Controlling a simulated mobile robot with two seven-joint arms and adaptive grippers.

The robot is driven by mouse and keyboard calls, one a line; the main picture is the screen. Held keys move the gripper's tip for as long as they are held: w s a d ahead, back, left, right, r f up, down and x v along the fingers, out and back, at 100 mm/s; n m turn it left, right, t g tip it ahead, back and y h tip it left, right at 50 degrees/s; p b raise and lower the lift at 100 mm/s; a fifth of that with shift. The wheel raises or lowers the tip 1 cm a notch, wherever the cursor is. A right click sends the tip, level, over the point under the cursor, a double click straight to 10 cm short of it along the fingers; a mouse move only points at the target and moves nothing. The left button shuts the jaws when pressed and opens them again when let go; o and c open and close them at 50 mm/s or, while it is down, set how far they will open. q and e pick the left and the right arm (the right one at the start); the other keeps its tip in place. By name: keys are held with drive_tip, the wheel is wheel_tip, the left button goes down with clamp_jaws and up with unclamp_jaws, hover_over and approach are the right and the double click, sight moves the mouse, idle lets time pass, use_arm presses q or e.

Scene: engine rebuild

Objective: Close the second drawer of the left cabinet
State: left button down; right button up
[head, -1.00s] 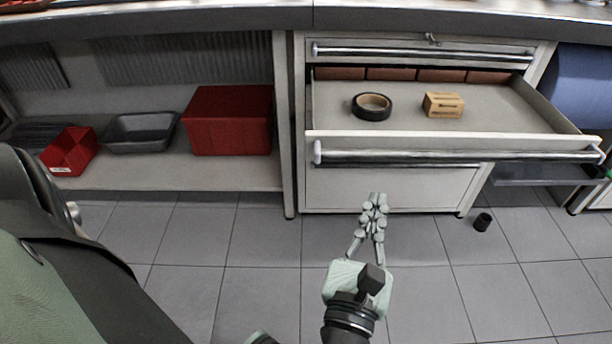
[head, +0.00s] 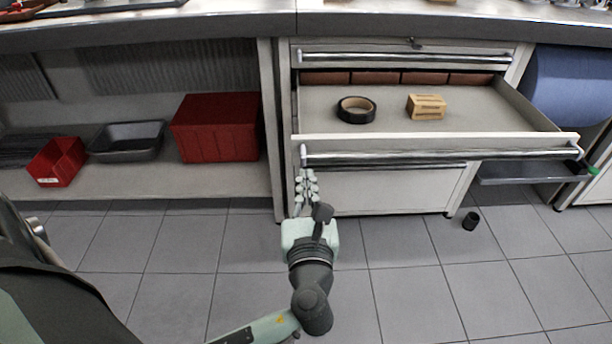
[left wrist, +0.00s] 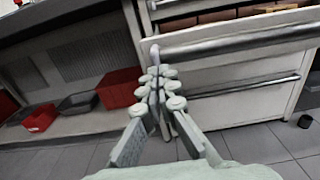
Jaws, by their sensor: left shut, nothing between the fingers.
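The second drawer (head: 430,142) of the cabinet is pulled out, with a long metal bar handle (head: 440,156) across its front. A roll of black tape (head: 356,110) and a slotted wooden block (head: 426,106) lie inside it. My left gripper (head: 306,174) is shut and empty, at the left end of this handle. In the left wrist view, the closed fingers (left wrist: 160,86) point at the handle's left end (left wrist: 154,52); I cannot tell whether they touch it. My right gripper is not in view.
The top drawer (head: 400,58) and the drawer below (head: 390,188) are shut. Left of the cabinet, a shelf holds a red box (head: 216,128), a grey tray (head: 126,141) and a small red bin (head: 57,162). A black cup (head: 470,221) stands on the tiled floor.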

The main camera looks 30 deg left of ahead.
sight(302, 100)
use_arm(q)
drive_tip(key=shift+x, duration=0.75)
drive_tip(key=shift+w+a, duration=0.1)
drive_tip(key=shift+w, duration=0.05)
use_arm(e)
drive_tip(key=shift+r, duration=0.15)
